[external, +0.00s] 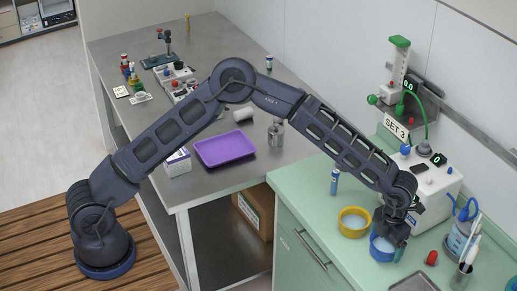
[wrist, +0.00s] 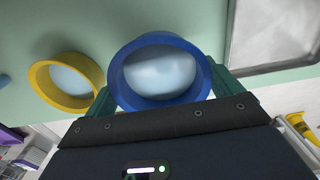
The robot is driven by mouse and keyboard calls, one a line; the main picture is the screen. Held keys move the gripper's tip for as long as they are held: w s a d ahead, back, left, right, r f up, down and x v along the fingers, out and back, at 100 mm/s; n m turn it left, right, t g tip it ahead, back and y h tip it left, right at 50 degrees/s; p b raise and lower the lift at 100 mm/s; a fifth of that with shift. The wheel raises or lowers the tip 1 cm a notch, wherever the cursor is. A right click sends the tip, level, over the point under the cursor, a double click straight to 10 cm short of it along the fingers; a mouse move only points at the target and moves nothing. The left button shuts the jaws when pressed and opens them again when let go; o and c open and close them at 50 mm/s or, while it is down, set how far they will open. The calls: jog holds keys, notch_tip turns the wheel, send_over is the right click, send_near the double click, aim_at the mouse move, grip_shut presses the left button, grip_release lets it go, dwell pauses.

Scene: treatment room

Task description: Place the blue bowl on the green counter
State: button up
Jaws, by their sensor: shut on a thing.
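The blue bowl (external: 382,249) is at my gripper (external: 393,232), over the green counter (external: 310,204). In the wrist view the blue bowl (wrist: 117,75) sits between the two green fingers of my gripper (wrist: 160,90), one on each side of its wall. My gripper is shut on it. The bowl looks upright, with a pale inside. I cannot tell whether its base touches the counter. The part of the bowl behind the fingers is hidden in the external view.
A yellow bowl (external: 354,222) stands close by on the left, also in the wrist view (wrist: 38,80). A white machine (external: 432,185) is behind my gripper. A metal tray (external: 414,283) lies in front, with a red item (external: 432,257) to the right. A small blue bottle (external: 335,182) stands further left.

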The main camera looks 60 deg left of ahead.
aim_at(384, 250)
jog(key=shift+f, duration=1.9)
jog(key=shift+f, duration=0.1)
jog(key=o, duration=0.7)
